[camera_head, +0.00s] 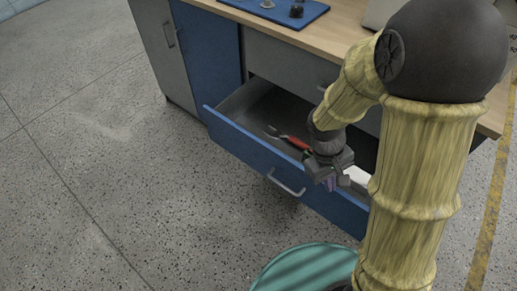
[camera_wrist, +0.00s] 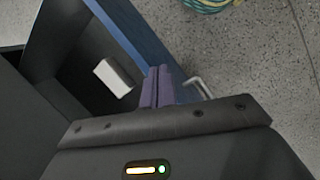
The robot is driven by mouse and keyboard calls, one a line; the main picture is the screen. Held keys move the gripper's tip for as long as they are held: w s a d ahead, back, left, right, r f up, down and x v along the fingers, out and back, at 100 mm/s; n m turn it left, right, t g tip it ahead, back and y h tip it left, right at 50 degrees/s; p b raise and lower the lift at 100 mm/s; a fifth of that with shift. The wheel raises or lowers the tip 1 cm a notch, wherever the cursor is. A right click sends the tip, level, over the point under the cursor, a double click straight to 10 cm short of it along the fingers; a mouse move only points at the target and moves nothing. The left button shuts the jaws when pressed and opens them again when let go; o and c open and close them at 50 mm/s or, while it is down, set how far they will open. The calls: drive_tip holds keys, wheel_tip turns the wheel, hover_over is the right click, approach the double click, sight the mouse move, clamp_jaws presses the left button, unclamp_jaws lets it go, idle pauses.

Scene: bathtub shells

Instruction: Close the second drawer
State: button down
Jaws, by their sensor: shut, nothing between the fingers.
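The second drawer (camera_head: 256,148) has a blue front and stands pulled out from the cabinet, below a closed grey top drawer (camera_head: 285,62). Its metal handle (camera_head: 286,184) is on the outer face. My gripper (camera_head: 333,183) is at the drawer's front panel, toward its right part, partly hidden by my arm. In the wrist view its purple fingers (camera_wrist: 157,86) are together and empty, beside the blue front panel (camera_wrist: 135,35), with the handle (camera_wrist: 198,88) just to their right. I cannot tell whether the fingers touch the panel.
Inside the drawer lie a red-handled tool (camera_head: 292,141) and a white block (camera_wrist: 113,77). A wooden worktop (camera_head: 330,32) with a blue tray (camera_head: 278,10) is above. A round teal object (camera_head: 300,270) stands on the floor in front. The floor to the left is clear.

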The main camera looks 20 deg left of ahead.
drive_tip(key=a+f+n+t+h+p, duration=0.1)
drive_tip(key=a+f+n+h+p, duration=0.15)
drive_tip(key=a+n+h, duration=0.35)
drive_tip(key=n+t+y+p, duration=0.2)
drive_tip(key=n+t+p, duration=0.3)
drive_tip(key=n+t, duration=1.25)
approach(265, 147)
drive_tip(key=r+v, duration=0.1)
drive_tip(key=v, duration=0.6)
drive_tip(key=shift+a+g, duration=0.2)
drive_tip(key=shift+g, duration=0.25)
drive_tip(key=x, duration=1.4)
drive_tip(key=shift+f, duration=0.1)
